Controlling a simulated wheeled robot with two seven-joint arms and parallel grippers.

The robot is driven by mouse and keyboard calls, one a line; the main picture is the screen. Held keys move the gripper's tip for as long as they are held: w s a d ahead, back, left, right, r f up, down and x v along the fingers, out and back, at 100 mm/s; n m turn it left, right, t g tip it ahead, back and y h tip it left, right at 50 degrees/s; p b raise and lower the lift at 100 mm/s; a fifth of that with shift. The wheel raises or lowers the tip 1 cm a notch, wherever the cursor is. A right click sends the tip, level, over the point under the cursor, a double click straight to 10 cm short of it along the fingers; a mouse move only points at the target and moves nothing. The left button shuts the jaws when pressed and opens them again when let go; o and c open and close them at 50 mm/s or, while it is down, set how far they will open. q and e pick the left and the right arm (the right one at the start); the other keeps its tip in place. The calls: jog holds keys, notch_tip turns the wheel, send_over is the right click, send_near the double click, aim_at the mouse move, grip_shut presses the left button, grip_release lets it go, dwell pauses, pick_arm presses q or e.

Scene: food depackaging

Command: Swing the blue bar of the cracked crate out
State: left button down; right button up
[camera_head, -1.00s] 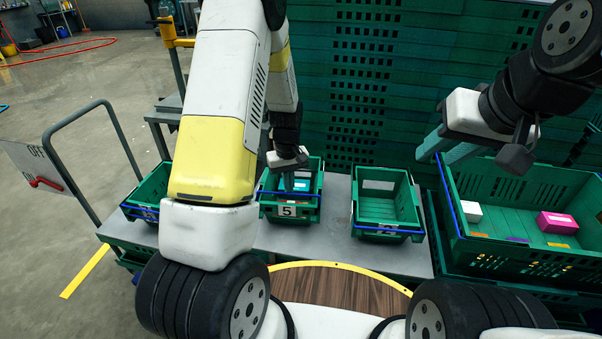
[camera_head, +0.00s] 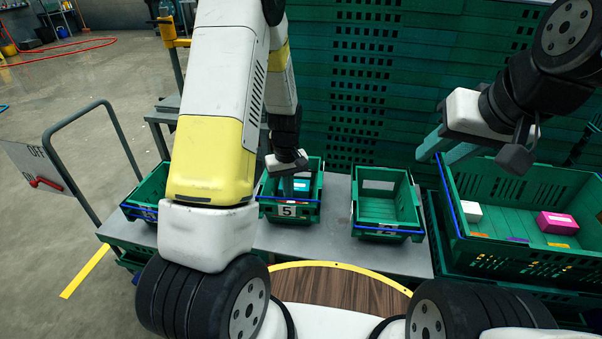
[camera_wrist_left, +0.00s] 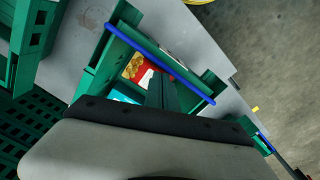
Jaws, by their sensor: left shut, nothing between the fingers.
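A green crate numbered 5 (camera_head: 287,211) stands on the grey bench below my left gripper (camera_head: 288,190). Its blue bar (camera_wrist_left: 160,62) runs along one rim in the left wrist view, with a red pack (camera_wrist_left: 138,68) and a cyan pack (camera_wrist_left: 122,97) inside the crate. My left gripper is shut and empty, pointing down over the crate, its fingers (camera_wrist_left: 163,92) close to the bar; I cannot tell if they touch it. My right gripper (camera_head: 447,150) is open and empty, above the left edge of the large crate. I cannot make out a crack on any crate.
A near-empty green crate (camera_head: 387,230) with a blue bar stands to the right, another crate (camera_head: 148,197) to the left. The large crate (camera_head: 505,262) at right holds a white box (camera_head: 471,211) and a magenta box (camera_head: 557,223). Stacked green crates (camera_head: 400,90) form a wall behind.

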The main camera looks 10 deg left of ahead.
pick_arm(q)
jog(key=shift+r, duration=0.1)
dwell(0.5)
notch_tip(320, 180, up, 8)
jog(key=w, duration=0.1)
dwell(0.5)
dwell(0.3)
jog(key=s+d+r+m+t+h, duration=0.2)
jog(key=s+r+m+t, duration=0.4)
jog(key=s+r, duration=1.5)
notch_tip(320, 180, up, 2)
jog(key=shift+s+r, duration=0.25)
jog(key=shift+s, duration=0.05)
